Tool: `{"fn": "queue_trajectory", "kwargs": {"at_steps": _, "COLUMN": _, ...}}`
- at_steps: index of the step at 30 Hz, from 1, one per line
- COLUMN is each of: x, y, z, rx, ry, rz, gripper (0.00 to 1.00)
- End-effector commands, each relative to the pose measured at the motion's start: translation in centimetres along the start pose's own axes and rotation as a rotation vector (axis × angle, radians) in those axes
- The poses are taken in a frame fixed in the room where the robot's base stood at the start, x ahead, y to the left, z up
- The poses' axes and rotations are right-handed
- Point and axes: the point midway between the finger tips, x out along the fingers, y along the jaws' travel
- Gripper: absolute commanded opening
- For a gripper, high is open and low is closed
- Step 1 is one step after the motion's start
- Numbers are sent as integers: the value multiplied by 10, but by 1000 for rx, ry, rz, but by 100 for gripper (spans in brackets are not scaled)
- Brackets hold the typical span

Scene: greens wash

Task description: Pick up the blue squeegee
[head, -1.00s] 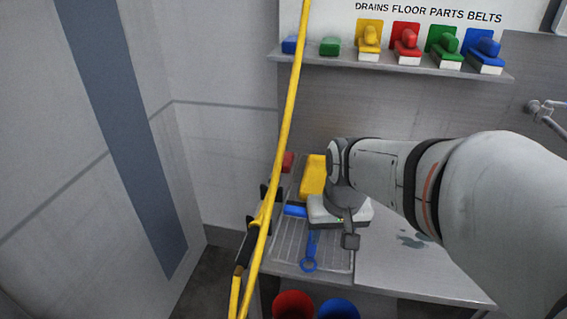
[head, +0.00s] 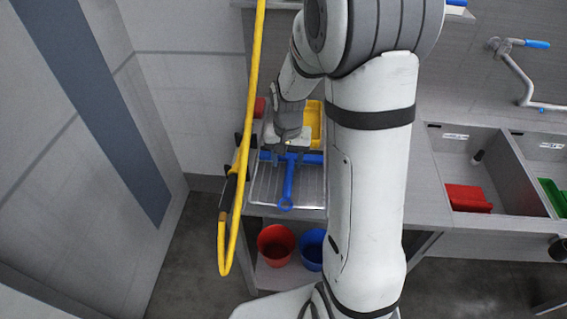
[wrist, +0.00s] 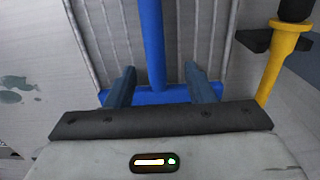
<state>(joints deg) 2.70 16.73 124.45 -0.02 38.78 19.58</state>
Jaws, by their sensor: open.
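The blue squeegee (head: 287,184) lies on the grey ribbed drainboard (head: 310,192), its handle pointing toward the front and its wide head at the back. My gripper (head: 285,152) is over the head end, at the handle's base. In the wrist view my open gripper (wrist: 160,85) has one finger on each side of the squeegee handle (wrist: 151,40), with the blue head below and behind the fingertips. There is a gap between each finger and the handle. Whether the fingers touch the head cannot be told.
A yellow tray-like item (head: 311,118) lies behind the squeegee, and a red item (head: 260,107) beside it. The yellow hose (head: 243,160) hangs at the left; its yellow part also shows in the wrist view (wrist: 283,60). Red (head: 276,244) and blue (head: 312,248) buckets stand below.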

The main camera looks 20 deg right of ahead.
Motion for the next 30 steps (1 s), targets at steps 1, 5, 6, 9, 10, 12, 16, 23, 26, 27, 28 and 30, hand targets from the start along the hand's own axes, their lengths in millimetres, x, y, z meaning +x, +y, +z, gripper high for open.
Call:
{"fn": "queue_trajectory", "kwargs": {"at_steps": 1, "x": 6, "y": 2, "z": 1, "rx": 1, "ry": -6, "rz": 2, "gripper": 48}}
{"fn": "queue_trajectory", "kwargs": {"at_steps": 5, "x": 25, "y": 5, "z": 0, "rx": 1, "ry": -5, "rz": 2, "gripper": 48}}
{"fn": "queue_trajectory", "kwargs": {"at_steps": 6, "x": 30, "y": 4, "z": 0, "rx": 1, "ry": -4, "rz": 1, "gripper": 48}}
{"fn": "queue_trajectory", "kwargs": {"at_steps": 9, "x": 38, "y": 4, "z": 0, "rx": 1, "ry": -2, "rz": 1, "gripper": 48}}
{"fn": "queue_trajectory", "kwargs": {"at_steps": 10, "x": 39, "y": 4, "z": 0, "rx": 1, "ry": -2, "rz": 0, "gripper": 48}}
{"fn": "queue_trajectory", "kwargs": {"at_steps": 12, "x": 40, "y": 4, "z": -1, "rx": 1, "ry": -1, "rz": 0, "gripper": 48}}
{"fn": "queue_trajectory", "kwargs": {"at_steps": 16, "x": 40, "y": 5, "z": -1, "rx": 1, "ry": 0, "rz": 0, "gripper": 48}}
{"fn": "queue_trajectory", "kwargs": {"at_steps": 23, "x": 40, "y": 5, "z": -1, "rx": 2, "ry": -1, "rz": 0, "gripper": 32}}
{"fn": "queue_trajectory", "kwargs": {"at_steps": 26, "x": 40, "y": 5, "z": -1, "rx": 2, "ry": -1, "rz": 0, "gripper": 24}}
{"fn": "queue_trajectory", "kwargs": {"at_steps": 27, "x": 40, "y": 5, "z": -1, "rx": 2, "ry": -1, "rz": 0, "gripper": 21}}
{"fn": "queue_trajectory", "kwargs": {"at_steps": 28, "x": 40, "y": 5, "z": -1, "rx": 2, "ry": -1, "rz": 0, "gripper": 18}}
{"fn": "queue_trajectory", "kwargs": {"at_steps": 30, "x": 40, "y": 5, "z": -1, "rx": 2, "ry": -1, "rz": 0, "gripper": 12}}
